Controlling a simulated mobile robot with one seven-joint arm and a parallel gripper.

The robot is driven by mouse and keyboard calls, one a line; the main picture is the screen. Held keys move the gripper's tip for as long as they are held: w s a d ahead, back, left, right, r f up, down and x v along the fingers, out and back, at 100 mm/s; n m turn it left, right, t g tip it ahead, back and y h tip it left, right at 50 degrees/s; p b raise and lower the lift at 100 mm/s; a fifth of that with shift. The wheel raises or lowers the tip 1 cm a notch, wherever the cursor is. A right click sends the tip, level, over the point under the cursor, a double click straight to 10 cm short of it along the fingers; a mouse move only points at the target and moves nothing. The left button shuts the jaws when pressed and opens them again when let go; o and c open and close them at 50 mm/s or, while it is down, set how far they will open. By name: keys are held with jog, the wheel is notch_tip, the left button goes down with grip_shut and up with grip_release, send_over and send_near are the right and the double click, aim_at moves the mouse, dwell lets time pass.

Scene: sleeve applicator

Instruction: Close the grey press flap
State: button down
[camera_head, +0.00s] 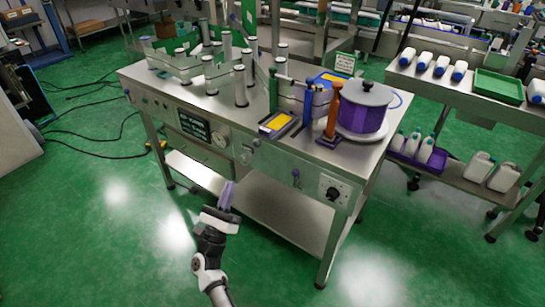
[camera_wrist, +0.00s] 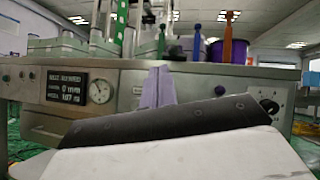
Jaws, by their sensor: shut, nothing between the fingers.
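My gripper (camera_head: 227,196) has purple fingers, which are shut with nothing between them. It is in front of the metal machine table, below the tabletop's front edge and apart from the machine. In the wrist view the purple fingers (camera_wrist: 157,88) point up toward the table's front panel. What looks like the grey press flap (camera_head: 291,97) stands raised on the tabletop, between a green-topped post and an orange handle. Its exact angle and hinge are hard to make out. A yellow-and-purple pad (camera_head: 278,124) lies in front of it.
A purple roll (camera_head: 362,110) with a grey lid stands at the tabletop's right end. Several metal rollers (camera_head: 240,85) stand to the left. The front panel has a display (camera_head: 193,124), a gauge and a knob (camera_head: 333,193). Green floor (camera_head: 120,230) around my arm is clear.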

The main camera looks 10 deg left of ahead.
jog(key=w+d+f+m+g+h, duration=0.1)
jog(key=d+f+m+h, duration=0.15)
jog(key=f, duration=0.25)
jog(key=s+r+p+x, duration=0.1)
jog(key=p+x, duration=0.5)
jog(key=x, duration=0.7)
jog(key=shift+a+r, duration=0.2)
jog(key=shift+r, duration=0.3)
jog(key=shift+s+r+y, duration=0.1)
jog(key=shift+y, duration=0.15)
